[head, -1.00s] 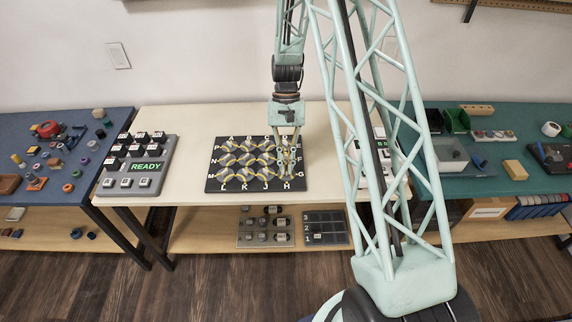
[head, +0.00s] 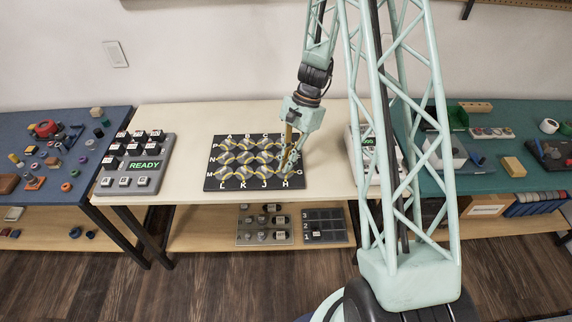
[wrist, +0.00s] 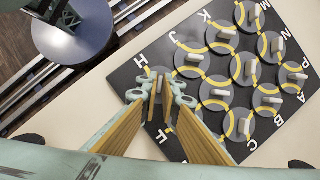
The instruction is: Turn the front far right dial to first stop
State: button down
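The black dial board (head: 211,184) lies on the cream table, with rows of grey round dials, yellow arcs and white edge letters. It fills the right of the wrist view (wrist: 125,79). The front far right dial, at the corner by H and G, is partly hidden by my gripper (head: 287,170); part of it shows in the wrist view (wrist: 160,72). My gripper's fingertips (wrist: 160,92) are close together, one on each side of this dial's bar. I cannot tell whether they press on it. My gripper leans in from the upper right in the head view.
A keypad box reading READY (head: 143,165) stands left of the board. Another device with a green display (head: 367,142) stands to the right, partly behind my arm. Side tables hold small parts. Bare tabletop lies around the board.

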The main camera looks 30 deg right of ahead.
dwell(0.4)
jog(key=c, duration=2.9)
grip_release()
jog(key=shift+o, duration=0.2)
jog(key=shift+r, duration=0.1)
jog(key=v, duration=1.1)
jog(key=shift+d+r, duration=0.25)
jog(key=shift+r, duration=0.1)
jog(key=shift+r, duration=0.1)
